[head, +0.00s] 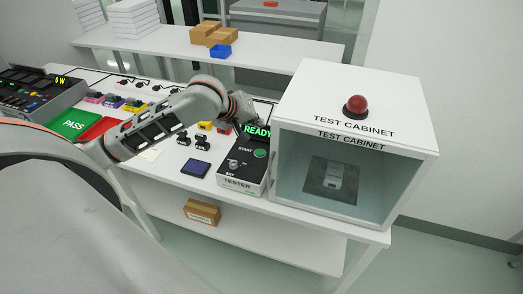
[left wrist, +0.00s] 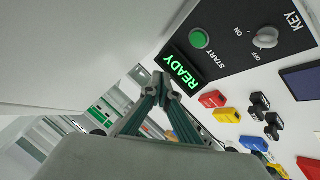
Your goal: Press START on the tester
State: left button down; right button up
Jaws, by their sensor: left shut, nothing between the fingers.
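The tester (head: 241,168) is a dark box on the white table, left of the test cabinet. Its screen (head: 257,130) reads READY in green. The green START button (head: 260,153) sits on its top panel near the key switch (head: 234,164). In the left wrist view the START button (left wrist: 199,39) and the READY screen (left wrist: 184,72) show clearly, with the key switch (left wrist: 265,38) to the right. My left gripper (left wrist: 165,82) is shut and empty, its tips near the screen's edge and apart from the button. In the head view it is behind the tester's screen, partly hidden. My right gripper is not seen.
The white test cabinet (head: 429,140) with a red dome (head: 357,106) stands close to the tester's right. A dark blue pad (head: 196,168) and small black parts lie to its left. Green PASS (head: 74,124) and red areas lie further left.

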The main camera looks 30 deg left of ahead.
pick_arm(q)
send_over(258, 153)
jog(key=shift+f, duration=4.45)
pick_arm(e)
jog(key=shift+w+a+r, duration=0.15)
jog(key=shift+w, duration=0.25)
pick_arm(q)
jog(key=shift+f, duration=0.1)
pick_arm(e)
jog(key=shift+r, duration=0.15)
pick_arm(q)
jog(key=shift+f, duration=0.25)
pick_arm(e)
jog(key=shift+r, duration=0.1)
